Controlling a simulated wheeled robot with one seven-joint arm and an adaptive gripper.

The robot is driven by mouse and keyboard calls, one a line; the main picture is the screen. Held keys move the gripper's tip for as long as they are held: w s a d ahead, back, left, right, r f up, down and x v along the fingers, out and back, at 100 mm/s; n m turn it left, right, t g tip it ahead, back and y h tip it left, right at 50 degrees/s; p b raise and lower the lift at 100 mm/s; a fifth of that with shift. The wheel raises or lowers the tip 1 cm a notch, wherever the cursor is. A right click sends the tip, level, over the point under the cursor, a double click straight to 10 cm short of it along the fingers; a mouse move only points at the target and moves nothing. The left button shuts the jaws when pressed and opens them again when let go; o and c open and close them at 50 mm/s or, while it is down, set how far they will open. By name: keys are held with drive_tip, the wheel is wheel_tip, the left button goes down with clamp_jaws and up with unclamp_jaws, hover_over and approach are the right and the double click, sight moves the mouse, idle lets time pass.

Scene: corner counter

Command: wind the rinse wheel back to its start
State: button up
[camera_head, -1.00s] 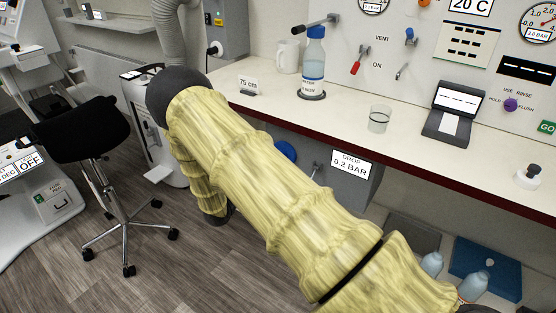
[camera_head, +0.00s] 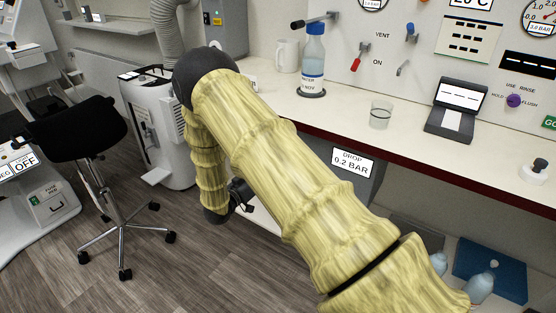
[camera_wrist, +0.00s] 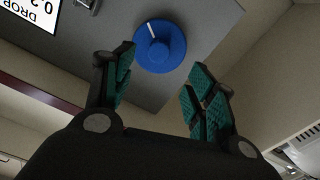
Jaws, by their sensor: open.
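A round blue wheel (camera_wrist: 160,47) with a white mark on its face and a raised hub sits on a grey panel in the wrist view. The mark points up and slightly left. My gripper (camera_wrist: 160,62) is open, its green-padded fingers spread to either side of the wheel's lower part in the picture. Nothing is between the fingers, and I cannot tell that they touch the wheel. In the head view my gripper (camera_head: 242,195) shows partly, low by the counter's front, and my arm hides the wheel. A purple knob (camera_head: 513,100) marked use, rinse, hold and flush is on the wall panel.
A display reading DROP 0.2 BAR (camera_head: 352,162) is on the under-counter unit. The counter (camera_head: 415,150) holds a bottle (camera_head: 313,62), a glass (camera_head: 381,115) and a black case (camera_head: 456,108). A stool (camera_head: 80,130) stands left. Floor between is clear.

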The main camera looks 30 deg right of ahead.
drive_tip(key=w+d+m+b, duration=0.2)
drive_tip(key=d+m, duration=0.3)
drive_tip(key=m, duration=1)
drive_tip(key=w+d+m+b, duration=0.2)
drive_tip(key=d+m, duration=0.3)
drive_tip(key=m, duration=1)
drive_tip(key=shift+w+d+r+m+b, duration=0.15)
drive_tip(key=shift+w+r+m+b, duration=0.2)
drive_tip(key=shift+b, duration=0.45)
drive_tip(key=shift+s, duration=0.1)
drive_tip(key=shift+c, duration=0.4)
drive_tip(key=c, duration=0.9)
